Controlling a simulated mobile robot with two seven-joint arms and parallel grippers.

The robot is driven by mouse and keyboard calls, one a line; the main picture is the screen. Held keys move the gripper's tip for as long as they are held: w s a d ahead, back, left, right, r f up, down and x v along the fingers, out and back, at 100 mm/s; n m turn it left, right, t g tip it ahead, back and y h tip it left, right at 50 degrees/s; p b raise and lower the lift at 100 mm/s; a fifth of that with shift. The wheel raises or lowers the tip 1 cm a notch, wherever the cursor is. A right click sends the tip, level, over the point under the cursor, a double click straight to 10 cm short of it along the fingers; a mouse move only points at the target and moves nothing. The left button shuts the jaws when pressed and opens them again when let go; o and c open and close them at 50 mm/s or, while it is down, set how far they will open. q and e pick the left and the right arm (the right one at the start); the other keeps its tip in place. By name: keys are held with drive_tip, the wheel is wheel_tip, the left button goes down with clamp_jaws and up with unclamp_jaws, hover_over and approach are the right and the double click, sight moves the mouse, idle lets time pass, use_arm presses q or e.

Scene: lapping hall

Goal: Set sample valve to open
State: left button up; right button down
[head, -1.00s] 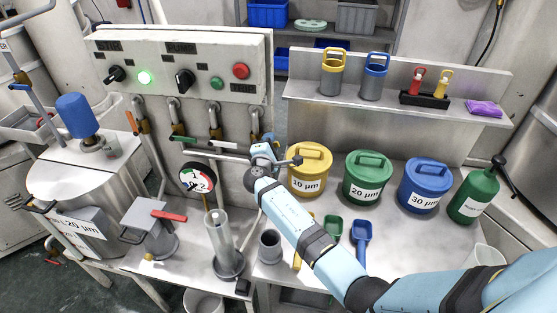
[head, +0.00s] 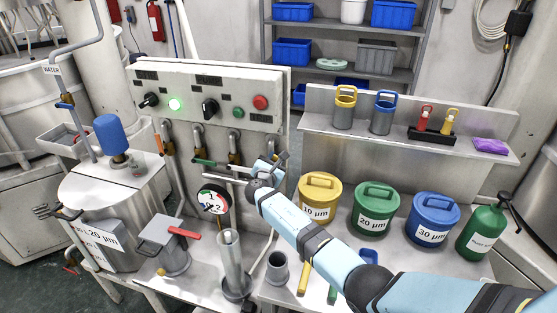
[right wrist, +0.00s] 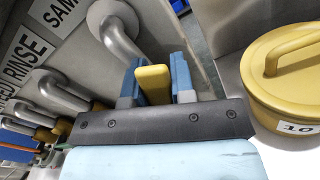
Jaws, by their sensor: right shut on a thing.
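The sample valve's yellow lever (right wrist: 153,84) shows in the right wrist view between the two blue fingers of my right gripper (right wrist: 156,82). The fingers are shut on it. Its grey pipe (right wrist: 115,28) bends down from the panel, beside a label whose visible letters read "SAM". In the head view my right gripper (head: 270,164) is at the rightmost outlet under the control panel (head: 205,95). It hides most of the valve there, so I cannot tell the lever's exact angle. My left gripper is not in view.
Other valve outlets stand close to the left, one with a green lever (head: 204,162). A round gauge (head: 213,200) is just below. The yellow 10 µm tub (head: 320,190) stands close on the right, with green (head: 374,212) and blue (head: 432,222) tubs beyond.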

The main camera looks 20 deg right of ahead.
drive_tip(key=shift+w+a+r+n+p, duration=0.2)
drive_tip(key=shift+w+a+n+p, duration=0.1)
drive_tip(key=shift+n, duration=0.55)
drive_tip(key=shift+w+a+r+n+p, duration=0.15)
drive_tip(key=shift+w+a+n+p, duration=0.15)
drive_tip(key=shift+n, duration=0.55)
drive_tip(key=c, duration=1)
unclamp_jaws()
drive_tip(key=shift+f, duration=0.15)
drive_tip(key=shift+o, duration=0.2)
drive_tip(key=shift+s+a, duration=0.1)
drive_tip(key=b+v, duration=0.1)
drive_tip(key=v, duration=1.2)
drive_tip(key=shift+s+a, duration=0.2)
drive_tip(key=shift+s, duration=0.05)
